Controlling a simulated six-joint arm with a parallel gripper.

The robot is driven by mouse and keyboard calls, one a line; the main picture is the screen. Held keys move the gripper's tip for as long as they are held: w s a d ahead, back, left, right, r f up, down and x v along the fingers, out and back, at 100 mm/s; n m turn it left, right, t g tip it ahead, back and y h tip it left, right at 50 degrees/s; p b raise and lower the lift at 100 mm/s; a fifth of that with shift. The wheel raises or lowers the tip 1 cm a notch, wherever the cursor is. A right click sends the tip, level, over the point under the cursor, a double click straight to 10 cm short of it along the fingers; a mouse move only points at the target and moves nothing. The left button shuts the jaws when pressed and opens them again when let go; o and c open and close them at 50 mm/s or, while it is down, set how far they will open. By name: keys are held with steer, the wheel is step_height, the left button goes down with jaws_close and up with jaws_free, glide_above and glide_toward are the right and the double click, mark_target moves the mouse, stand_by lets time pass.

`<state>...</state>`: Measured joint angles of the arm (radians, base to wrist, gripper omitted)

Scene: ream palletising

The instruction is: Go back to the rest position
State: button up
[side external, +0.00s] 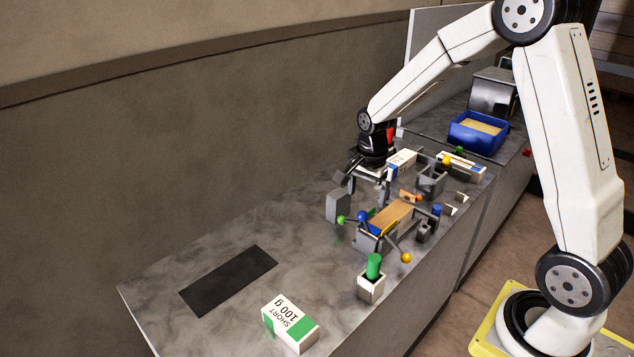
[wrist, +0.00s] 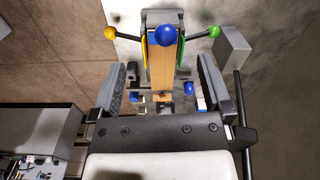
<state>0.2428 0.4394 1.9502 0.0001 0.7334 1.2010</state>
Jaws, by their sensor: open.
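My gripper (side external: 368,191) points down above the grey worktop, beyond the brown-topped fixture in the side view. Its two fingers are apart, and in the wrist view (wrist: 162,88) no object shows gripped between them. The fixture (side external: 390,216) has a brown top and arms with blue, green and yellow balls. It also shows in the wrist view (wrist: 162,50), ahead of and partly between the fingers. A grey block (side external: 338,206) stands close to the gripper. Whether the fingers touch anything cannot be told.
A white box marked SHORT 100 g (side external: 290,322) and a black mat (side external: 228,280) lie at the near end. A green cylinder (side external: 374,266) stands in a small holder. White packs (side external: 462,165), small fixtures and a blue bin (side external: 478,136) crowd the far side.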

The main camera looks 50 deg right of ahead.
steer(key=s+a+n+t, duration=0.2)
steer(key=s+a+n, duration=0.8)
steer(key=n, duration=0.6)
steer(key=s, duration=0.2)
steer(key=shift+s+r+n, duration=0.3)
steer(key=shift+r, duration=0.05)
steer(key=shift+c, duration=0.2)
